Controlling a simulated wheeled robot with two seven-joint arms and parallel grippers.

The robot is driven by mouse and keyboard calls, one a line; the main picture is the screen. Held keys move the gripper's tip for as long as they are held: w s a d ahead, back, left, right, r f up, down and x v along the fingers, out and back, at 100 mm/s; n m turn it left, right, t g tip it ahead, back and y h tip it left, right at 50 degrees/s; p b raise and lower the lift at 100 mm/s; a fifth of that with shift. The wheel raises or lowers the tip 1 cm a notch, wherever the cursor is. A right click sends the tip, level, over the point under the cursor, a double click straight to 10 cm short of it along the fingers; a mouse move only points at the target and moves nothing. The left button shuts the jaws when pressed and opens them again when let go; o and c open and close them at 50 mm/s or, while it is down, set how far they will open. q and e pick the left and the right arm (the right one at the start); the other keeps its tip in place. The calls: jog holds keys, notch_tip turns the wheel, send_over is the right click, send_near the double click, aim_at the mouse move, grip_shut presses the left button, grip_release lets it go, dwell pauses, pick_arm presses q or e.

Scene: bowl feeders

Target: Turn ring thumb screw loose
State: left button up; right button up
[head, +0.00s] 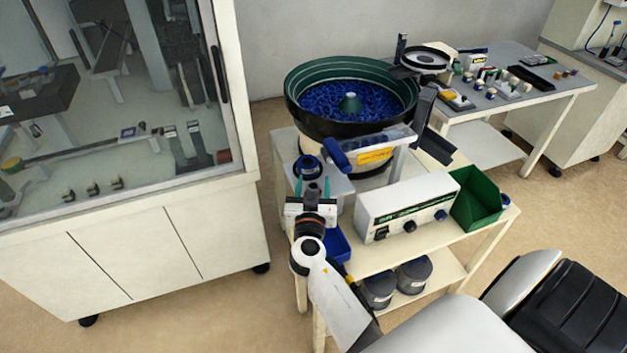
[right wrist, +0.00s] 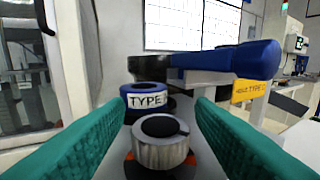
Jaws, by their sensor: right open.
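A knurled silver thumb screw (right wrist: 160,148) with a dark centre stands upright in the right wrist view, on a dark base with orange-red marks. Behind it is a blue ring (right wrist: 143,90) with a white label reading "TYPE"; the ring also shows in the head view (head: 307,168). My right gripper (head: 312,187) is open. Its two teal fingers reach forward on either side of the thumb screw with a gap on both sides. In the head view the screw is hidden or too small to make out. My left gripper is not in view.
A bowl feeder (head: 350,97) full of blue parts stands behind. A blue handle (right wrist: 225,62) juts in at upper right, above a yellow label (right wrist: 249,91). A white control box (head: 408,208) and green bin (head: 476,199) sit to the right. A glazed cabinet (head: 130,235) is left.

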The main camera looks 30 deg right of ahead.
jog(key=shift+c, duration=0.9)
jog(key=c, duration=0.8)
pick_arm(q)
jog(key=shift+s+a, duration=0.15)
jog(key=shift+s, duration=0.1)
